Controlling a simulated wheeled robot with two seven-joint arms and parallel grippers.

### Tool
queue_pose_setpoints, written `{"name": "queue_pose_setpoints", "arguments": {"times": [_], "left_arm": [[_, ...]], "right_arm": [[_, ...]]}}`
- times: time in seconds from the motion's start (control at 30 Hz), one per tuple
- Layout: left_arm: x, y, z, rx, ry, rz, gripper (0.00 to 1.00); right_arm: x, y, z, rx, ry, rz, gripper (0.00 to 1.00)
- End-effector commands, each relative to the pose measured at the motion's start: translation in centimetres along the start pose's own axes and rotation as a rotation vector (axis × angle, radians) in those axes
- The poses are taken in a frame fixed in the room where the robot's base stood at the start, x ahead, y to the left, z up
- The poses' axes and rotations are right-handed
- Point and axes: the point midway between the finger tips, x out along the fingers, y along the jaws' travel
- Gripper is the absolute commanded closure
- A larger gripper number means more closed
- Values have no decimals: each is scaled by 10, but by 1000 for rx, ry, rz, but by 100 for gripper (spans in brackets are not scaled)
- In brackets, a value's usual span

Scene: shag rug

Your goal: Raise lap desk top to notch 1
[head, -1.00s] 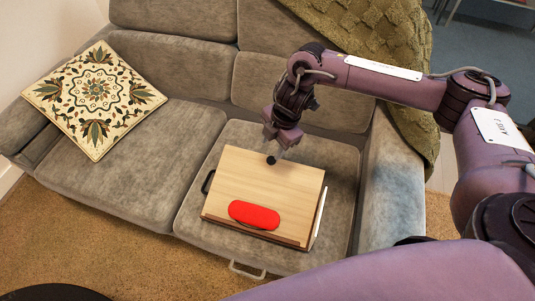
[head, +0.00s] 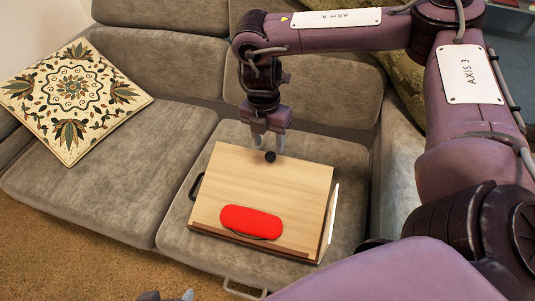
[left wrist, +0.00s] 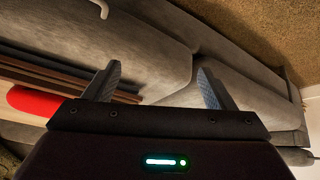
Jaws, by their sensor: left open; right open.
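The lap desk has a light wooden top (head: 285,190) and sits on the right sofa seat. A black knob (head: 270,157) is at the top's far edge. A red case (head: 251,221) lies near its front lip. I cannot tell the top's notch. My right gripper (head: 269,144) is open, fingers pointing down just above or behind the knob, nothing visibly between them. My left gripper (head: 168,297) is barely in view at the bottom edge, in front of the sofa. The left wrist view shows its fingers (left wrist: 157,88) open and empty, with the desk's edge (left wrist: 55,72) to the left.
A black loop handle (head: 196,186) is on the desk's left side and a pale panel (head: 330,224) on its right. A patterned cushion (head: 75,97) leans at the sofa's left. The middle seat (head: 125,170) is clear. A pale handle (head: 241,289) is at the sofa's front.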

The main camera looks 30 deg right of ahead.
Motion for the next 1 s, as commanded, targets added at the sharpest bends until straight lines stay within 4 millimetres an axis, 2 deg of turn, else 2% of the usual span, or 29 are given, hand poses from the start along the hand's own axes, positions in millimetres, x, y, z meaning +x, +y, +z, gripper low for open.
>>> {"name": "queue_pose_setpoints", "arguments": {"times": [0.03, 0.1, 0.2, 0.4, 0.57, 0.8, 1.0], "left_arm": [[3, 0, -7, 3, 42, 1, 22], [2, 1, -20, 7, 100, 3, 22], [-2, -1, -39, 9, 182, -2, 22], [-8, -3, -65, 13, 296, -8, 22], [-10, -4, -74, 14, 332, -10, 22], [-12, -4, -75, 14, 334, -10, 22], [-14, -4, -76, 14, 337, -10, 22]], "right_arm": [[14, -1, 0, -1, -1, -5, 53], [24, 0, 0, -1, -2, -2, 53], [30, 0, 0, -1, -2, -1, 53], [41, 0, 0, -1, -2, 0, 53], [44, 0, 0, -1, -2, 0, 53], [44, 0, 0, -1, -2, 0, 53], [44, 0, 0, -1, -2, 0, 78]]}}
